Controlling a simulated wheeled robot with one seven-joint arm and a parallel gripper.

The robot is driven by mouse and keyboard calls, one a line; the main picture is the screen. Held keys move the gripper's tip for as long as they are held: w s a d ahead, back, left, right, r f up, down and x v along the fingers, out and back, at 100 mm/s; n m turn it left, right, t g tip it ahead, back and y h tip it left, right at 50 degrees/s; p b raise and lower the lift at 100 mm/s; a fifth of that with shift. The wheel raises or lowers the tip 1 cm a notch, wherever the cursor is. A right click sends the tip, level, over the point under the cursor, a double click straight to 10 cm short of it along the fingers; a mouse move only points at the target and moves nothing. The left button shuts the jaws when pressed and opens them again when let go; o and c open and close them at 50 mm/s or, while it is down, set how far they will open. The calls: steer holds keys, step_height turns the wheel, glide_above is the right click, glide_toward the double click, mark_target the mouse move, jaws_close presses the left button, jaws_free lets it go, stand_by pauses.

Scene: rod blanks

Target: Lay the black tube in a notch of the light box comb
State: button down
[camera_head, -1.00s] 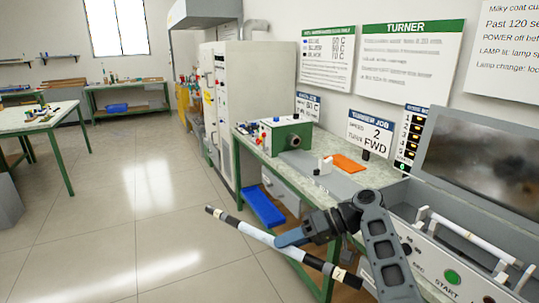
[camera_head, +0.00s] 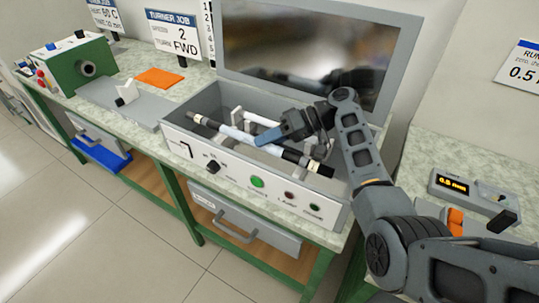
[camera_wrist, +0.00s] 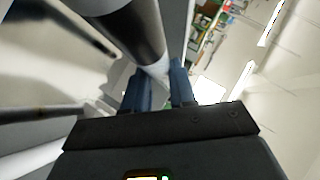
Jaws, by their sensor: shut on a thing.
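My gripper (camera_head: 262,140) is shut on the middle of the black tube (camera_head: 289,156), a long rod with black parts, a whitish middle and pale bands near its ends. The tube lies slantwise over the open light box (camera_head: 207,144), its left end higher in the picture than its right. Pale comb bars (camera_head: 255,118) show inside the box behind and under the tube; I cannot tell whether the tube touches a notch. In the wrist view the tube (camera_wrist: 143,35) runs across the top, between the blue fingers (camera_wrist: 159,85).
The box's raised dark lid (camera_head: 305,50) stands behind it. The front panel has a green button (camera_head: 257,181). To the left are a green machine (camera_head: 75,70) and an orange mat (camera_head: 160,77). To the right is a small gauge (camera_head: 465,190) on another bench.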

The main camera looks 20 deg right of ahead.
steer(key=shift+a+f, duration=0.1)
steer(key=shift+f, duration=3.15)
steer(key=shift+f, duration=0.15)
steer(key=c, duration=0.9)
jaws_free()
steer(key=shift+r, duration=0.3)
steer(key=b+v, duration=0.1)
steer(key=v, duration=0.5)
steer(key=shift+f, duration=0.1)
steer(key=shift+v, duration=0.75)
